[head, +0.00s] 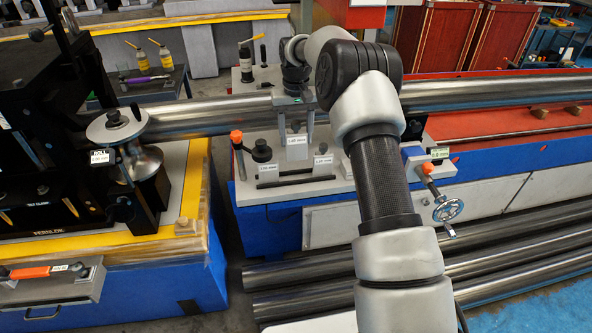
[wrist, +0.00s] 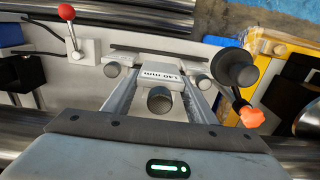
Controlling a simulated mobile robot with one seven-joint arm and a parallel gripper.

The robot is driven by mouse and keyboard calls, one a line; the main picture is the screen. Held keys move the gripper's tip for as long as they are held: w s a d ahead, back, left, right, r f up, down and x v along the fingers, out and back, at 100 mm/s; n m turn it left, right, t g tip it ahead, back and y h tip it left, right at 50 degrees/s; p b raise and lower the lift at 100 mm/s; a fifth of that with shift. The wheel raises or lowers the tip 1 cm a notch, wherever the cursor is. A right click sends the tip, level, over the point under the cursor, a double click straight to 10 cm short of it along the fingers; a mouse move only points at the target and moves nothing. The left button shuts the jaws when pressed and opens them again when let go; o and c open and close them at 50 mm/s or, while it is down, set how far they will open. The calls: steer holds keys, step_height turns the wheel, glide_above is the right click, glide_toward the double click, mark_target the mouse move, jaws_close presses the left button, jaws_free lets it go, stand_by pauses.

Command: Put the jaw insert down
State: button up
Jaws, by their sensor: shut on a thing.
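The jaw insert (head: 297,148) is a light grey block with a white label on its face. It sits between the two fingers of my gripper (head: 295,125), which is shut on it. In the wrist view the insert (wrist: 157,82) shows its label and a round grey knob-like end, with the fingers of my gripper (wrist: 160,95) along its left and right sides. It is over the grey plate (head: 330,186) beside the steel tube. I cannot tell whether its underside touches the plate.
Labelled grey pieces (head: 322,162) stand close to the insert. A black knob (head: 261,151) and an orange-tipped lever (head: 237,140) stand to the left. A long steel tube (head: 220,113) runs behind. A black strip (head: 295,181) lies along the front of the plate.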

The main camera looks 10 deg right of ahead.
mark_target(296, 157)
step_height(296, 157, down, 8)
steer(key=shift+r, duration=0.15)
stand_by(0.3)
steer(key=shift+f+b, duration=0.35)
steer(key=shift+f, duration=0.15)
steer(key=o, duration=1)
steer(key=shift+o, duration=0.2)
steer(key=shift+r, duration=0.1)
